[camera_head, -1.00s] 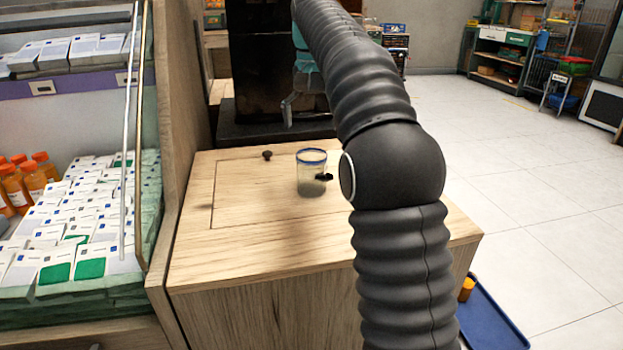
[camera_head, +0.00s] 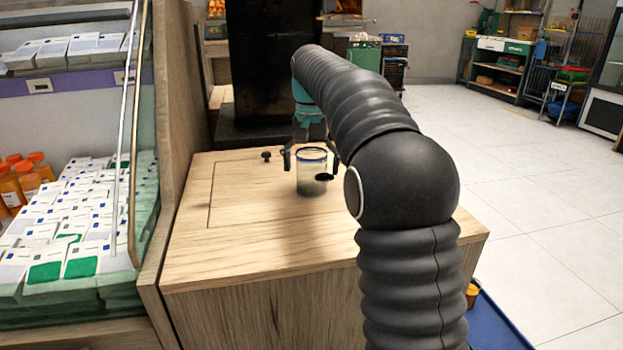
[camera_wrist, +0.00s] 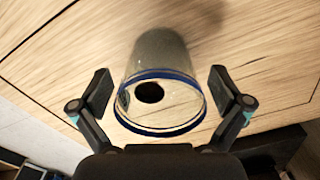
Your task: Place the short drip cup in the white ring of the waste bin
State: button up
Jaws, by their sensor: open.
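A clear cup with a blue rim (camera_head: 311,165) stands upright on the wooden cabinet top. In the wrist view the cup (camera_wrist: 160,55) is seen from its rim end, between my fingers. My gripper (camera_wrist: 160,91) is open, with one dark finger pad on each side of the cup and a visible gap at both sides.
A small dark knob (camera_head: 266,156) sits on the cabinet top (camera_head: 240,235), left of the cup. A tall black unit (camera_head: 265,70) stands behind. A shelf of white boxes and orange bottles (camera_head: 20,185) is at left. The cabinet's left and front areas are clear.

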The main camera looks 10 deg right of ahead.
jog(key=c, duration=1.3)
jog(key=shift+c, duration=0.2)
